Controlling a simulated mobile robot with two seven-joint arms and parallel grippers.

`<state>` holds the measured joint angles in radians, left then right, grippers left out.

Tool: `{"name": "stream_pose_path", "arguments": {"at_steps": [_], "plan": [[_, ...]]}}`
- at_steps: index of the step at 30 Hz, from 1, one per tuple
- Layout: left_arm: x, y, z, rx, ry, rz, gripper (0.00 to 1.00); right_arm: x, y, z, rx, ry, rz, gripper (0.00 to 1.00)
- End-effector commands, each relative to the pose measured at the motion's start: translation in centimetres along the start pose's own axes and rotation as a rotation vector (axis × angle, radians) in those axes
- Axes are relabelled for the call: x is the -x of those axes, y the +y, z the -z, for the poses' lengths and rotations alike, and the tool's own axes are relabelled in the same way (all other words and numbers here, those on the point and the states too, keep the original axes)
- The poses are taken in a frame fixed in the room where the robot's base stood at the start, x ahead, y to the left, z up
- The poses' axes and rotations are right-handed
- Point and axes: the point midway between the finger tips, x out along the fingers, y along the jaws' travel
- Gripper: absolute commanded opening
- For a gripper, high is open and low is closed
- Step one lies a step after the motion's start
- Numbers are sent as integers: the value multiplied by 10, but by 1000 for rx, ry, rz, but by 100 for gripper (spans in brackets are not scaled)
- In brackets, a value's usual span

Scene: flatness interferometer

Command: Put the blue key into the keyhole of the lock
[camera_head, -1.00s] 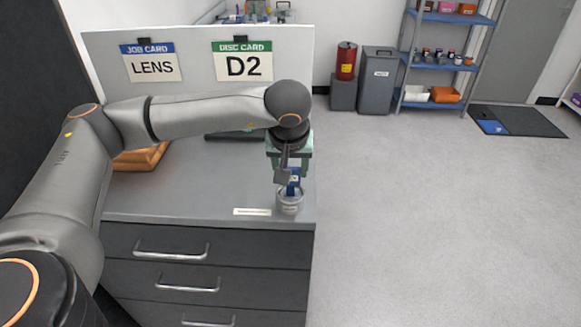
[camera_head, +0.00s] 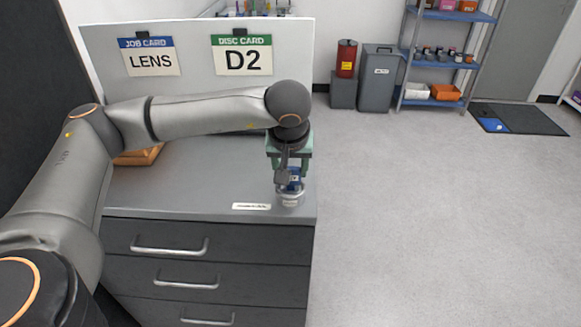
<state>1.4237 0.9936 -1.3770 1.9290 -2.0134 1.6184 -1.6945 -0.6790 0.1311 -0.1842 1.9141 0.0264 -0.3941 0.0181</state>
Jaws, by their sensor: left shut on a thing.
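A small round silver-grey piece (camera_head: 291,199), which looks like the lock, is directly below the key at the front edge. No keyhole can be made out. I cannot tell whether the key's lower end is inside the lock or just above it. My right gripper is not in view.
A white label strip (camera_head: 251,206) lies left of the lock. An orange-brown block (camera_head: 138,156) lies farther back, partly behind my arm. A white panel with a LENS card (camera_head: 150,60) and a D2 card (camera_head: 242,58) stands behind. Open floor (camera_head: 430,220) lies to the right.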

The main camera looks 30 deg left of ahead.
Motion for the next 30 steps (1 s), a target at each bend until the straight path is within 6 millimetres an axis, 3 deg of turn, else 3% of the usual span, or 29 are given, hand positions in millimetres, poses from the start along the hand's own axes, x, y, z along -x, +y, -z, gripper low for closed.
{"name": "stream_pose_path", "arguments": {"at_steps": [4,5,13,23,30], "plan": [[0,0,0,0,0,0,0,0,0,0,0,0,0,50],[0,0,0,0,0,0,56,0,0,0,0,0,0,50],[0,0,0,0,0,0,86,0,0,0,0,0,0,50],[3,0,0,0,0,-1,89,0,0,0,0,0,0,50],[40,1,1,-1,3,-4,89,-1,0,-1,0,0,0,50]]}}
